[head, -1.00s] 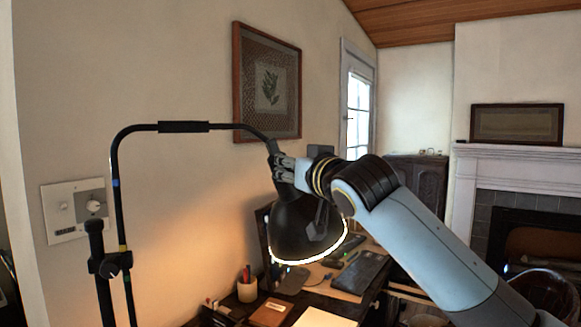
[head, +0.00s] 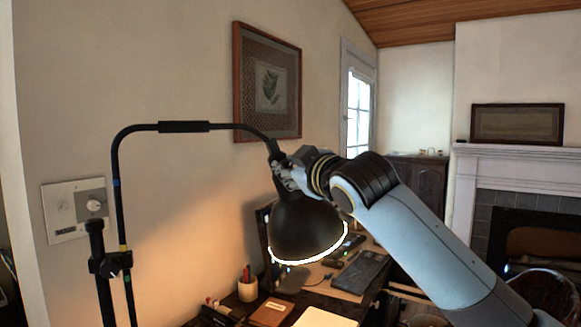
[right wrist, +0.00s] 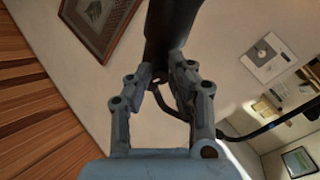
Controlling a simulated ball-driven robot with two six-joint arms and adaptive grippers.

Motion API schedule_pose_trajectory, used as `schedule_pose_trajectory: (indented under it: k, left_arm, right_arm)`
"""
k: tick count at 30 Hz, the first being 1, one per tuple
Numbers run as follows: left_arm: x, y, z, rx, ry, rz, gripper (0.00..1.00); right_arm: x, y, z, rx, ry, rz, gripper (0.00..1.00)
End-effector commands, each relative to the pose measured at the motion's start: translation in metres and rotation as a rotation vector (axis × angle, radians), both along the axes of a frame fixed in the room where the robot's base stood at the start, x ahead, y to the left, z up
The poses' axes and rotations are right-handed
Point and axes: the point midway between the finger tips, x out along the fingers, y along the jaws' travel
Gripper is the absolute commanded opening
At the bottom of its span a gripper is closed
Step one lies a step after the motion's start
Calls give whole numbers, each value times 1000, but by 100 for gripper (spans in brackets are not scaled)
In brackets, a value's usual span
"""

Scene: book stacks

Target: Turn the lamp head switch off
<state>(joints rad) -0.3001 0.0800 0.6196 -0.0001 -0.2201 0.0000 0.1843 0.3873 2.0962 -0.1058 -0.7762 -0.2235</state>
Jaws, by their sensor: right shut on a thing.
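The black lamp head (head: 306,226) hangs from a curved black lamp arm (head: 184,127) at the middle of the head view. Its lower rim glows bright, so the lamp is lit. My right gripper (head: 284,176) comes in from the right and is shut on the neck of the lamp head, just above the shade. In the right wrist view, my fingers (right wrist: 162,76) close around the dark lamp part (right wrist: 170,28). The switch itself cannot be told apart; the fingers hide that spot. My left gripper is not in view.
Below the lamp is a desk with a pen cup (head: 247,289), a brown notebook (head: 270,313) and a keyboard (head: 360,272). A framed picture (head: 268,82) hangs on the wall behind. A lamp stand (head: 99,264) is at left, a fireplace (head: 540,225) at right.

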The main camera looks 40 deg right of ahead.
Motion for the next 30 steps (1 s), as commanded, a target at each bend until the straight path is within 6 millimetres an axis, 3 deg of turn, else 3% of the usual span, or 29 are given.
schedule_pose_trajectory:
  k: [18,30]
  left_arm:
    - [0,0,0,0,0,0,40]
    - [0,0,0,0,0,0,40]
  right_arm:
    - [0,1,2,-557,96,0,0]
    - [0,1,2,-777,135,0,0]
